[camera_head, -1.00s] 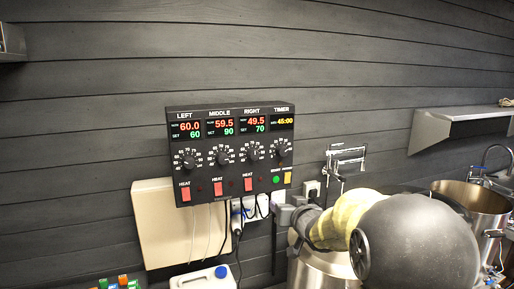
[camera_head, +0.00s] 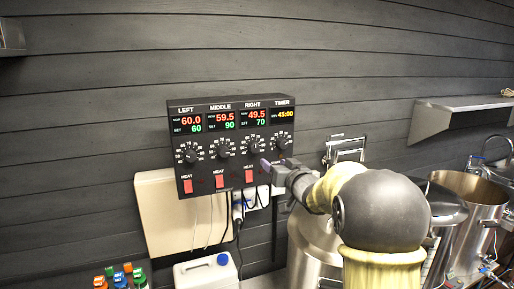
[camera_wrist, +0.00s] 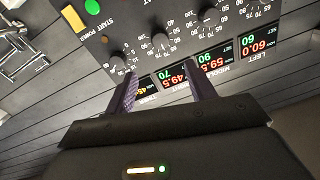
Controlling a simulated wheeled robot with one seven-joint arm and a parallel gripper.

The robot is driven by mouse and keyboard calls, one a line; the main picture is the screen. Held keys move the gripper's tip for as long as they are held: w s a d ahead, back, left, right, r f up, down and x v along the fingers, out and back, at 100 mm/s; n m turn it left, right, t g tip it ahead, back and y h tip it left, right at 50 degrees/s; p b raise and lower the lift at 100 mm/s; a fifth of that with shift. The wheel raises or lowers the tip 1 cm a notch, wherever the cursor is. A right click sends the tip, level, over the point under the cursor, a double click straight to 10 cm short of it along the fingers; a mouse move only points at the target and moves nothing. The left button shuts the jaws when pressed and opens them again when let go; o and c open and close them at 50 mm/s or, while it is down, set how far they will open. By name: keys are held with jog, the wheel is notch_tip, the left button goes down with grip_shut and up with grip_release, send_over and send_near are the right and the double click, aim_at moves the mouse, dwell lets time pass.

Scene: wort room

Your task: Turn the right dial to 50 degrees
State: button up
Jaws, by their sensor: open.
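The right dial (camera_head: 254,147) is a black knob on the control box (camera_head: 215,163), below a display (camera_head: 254,119) reading 49.5 in red and SET 70 in green. My gripper (camera_head: 270,166) is just below and right of this dial in the head view. In the wrist view the panel appears nearly upside down. There the right dial (camera_wrist: 160,43) lies beyond the fingertips, roughly in line with the gap of my open, empty gripper (camera_wrist: 160,73). The fingers look apart from the knob.
The middle dial (camera_wrist: 208,17) and timer dial (camera_wrist: 117,63) flank the right dial closely. Red heat switches (camera_head: 219,181) sit below the dials. A white jug (camera_head: 205,273), bottles with coloured caps (camera_head: 120,277) and a steel pot (camera_head: 472,215) stand lower down.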

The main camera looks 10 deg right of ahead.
aim_at(256, 149)
jog(key=p+x, duration=0.6)
jog(key=x, duration=0.6)
jog(key=shift+w+r+p, duration=0.1)
jog(key=shift+w+p, duration=0.1)
jog(key=shift+p, duration=0.1)
jog(key=shift+w+a+p, duration=0.15)
jog(key=shift+w+p, duration=0.15)
jog(key=shift+w, duration=0.4)
jog(key=shift+c, duration=0.2)
jog(key=c, duration=0.9)
